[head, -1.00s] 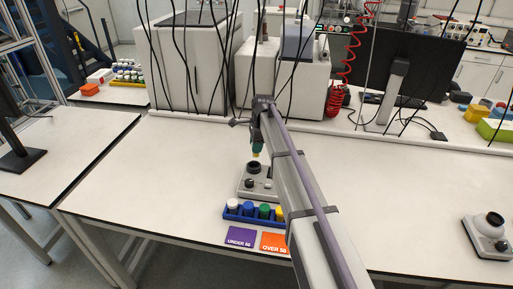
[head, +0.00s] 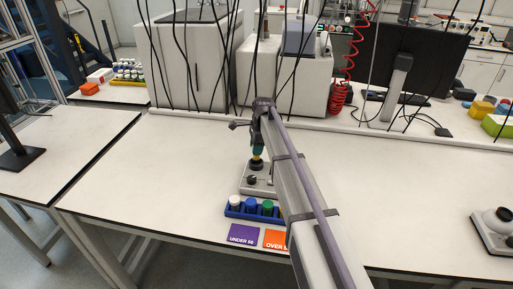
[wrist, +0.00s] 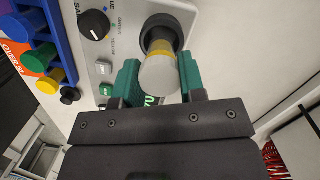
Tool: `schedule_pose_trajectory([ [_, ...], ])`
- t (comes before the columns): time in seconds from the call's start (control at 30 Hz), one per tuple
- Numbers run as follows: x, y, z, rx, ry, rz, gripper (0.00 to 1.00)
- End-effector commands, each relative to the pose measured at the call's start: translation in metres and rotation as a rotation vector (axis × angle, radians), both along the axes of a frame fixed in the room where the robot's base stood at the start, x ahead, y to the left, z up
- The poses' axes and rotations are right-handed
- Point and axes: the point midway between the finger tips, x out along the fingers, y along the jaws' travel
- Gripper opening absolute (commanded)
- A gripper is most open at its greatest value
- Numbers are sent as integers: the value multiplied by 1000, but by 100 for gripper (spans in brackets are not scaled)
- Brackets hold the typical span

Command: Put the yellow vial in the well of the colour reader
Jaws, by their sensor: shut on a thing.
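My gripper (wrist: 160,72), with green fingers, is shut on a vial (wrist: 158,76) with a pale grey top and a yellow band below it. The vial's lower end meets the black ring of the well (wrist: 160,32) on the colour reader (wrist: 112,15). I cannot tell how deep it sits. In the head view my gripper (head: 258,149) is right above the colour reader (head: 250,190), with a bit of yellow (head: 257,158) at its tip. The fingers still flank the vial.
A blue rack (head: 228,212) with several coloured-cap vials stands just in front of the reader; the wrist view shows a yellow cap (wrist: 50,78) in it. Purple (head: 242,234) and orange (head: 275,239) cards lie before it. The bench to the left is clear.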

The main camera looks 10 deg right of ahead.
Motion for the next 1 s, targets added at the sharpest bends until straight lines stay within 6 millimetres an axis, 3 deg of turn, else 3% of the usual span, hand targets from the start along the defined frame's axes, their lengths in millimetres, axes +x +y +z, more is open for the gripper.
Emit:
schedule_pose_trajectory([
  [0.37, 0, 0, -2, 0, 0, 0, 15],
  [1.0, 0, 0, -34, 0, 0, 0, 15],
])
